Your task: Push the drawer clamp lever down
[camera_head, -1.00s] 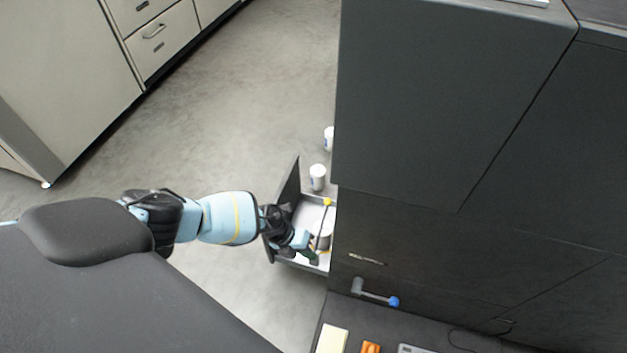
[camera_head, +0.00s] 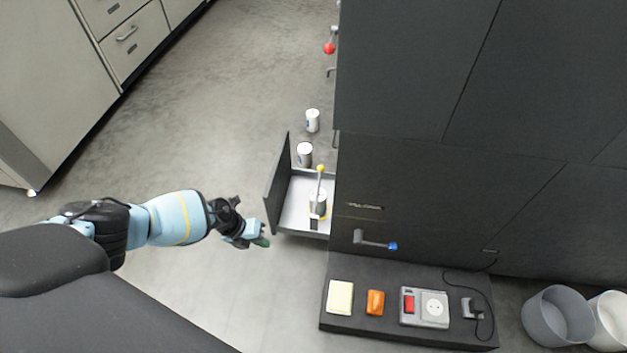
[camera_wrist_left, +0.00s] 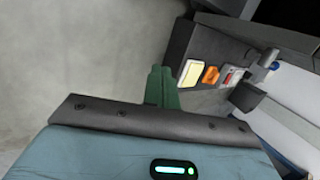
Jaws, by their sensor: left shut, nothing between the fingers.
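The open drawer (camera_head: 292,213) juts out from the dark cabinet. Inside it stands a grey clamp (camera_head: 318,204) with a lever (camera_head: 319,182) that has a yellow knob (camera_head: 321,168). The lever points upward in the head view. Its exact tilt is hard to tell from above. My left gripper (camera_head: 262,241) is shut and empty, outside the drawer at its near left corner, apart from the lever. Its green fingertips (camera_wrist_left: 161,86) are together in the wrist view. My right gripper is not in view.
A blue-knobbed lever (camera_head: 376,243) is on the cabinet face. A dark ledge (camera_head: 345,325) carries a cream block, an orange block (camera_head: 375,302) and a socket box (camera_head: 424,307). White cans (camera_head: 305,154) stand behind the drawer. A red-knobbed lever (camera_head: 330,47) is farther back. Floor at left is clear.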

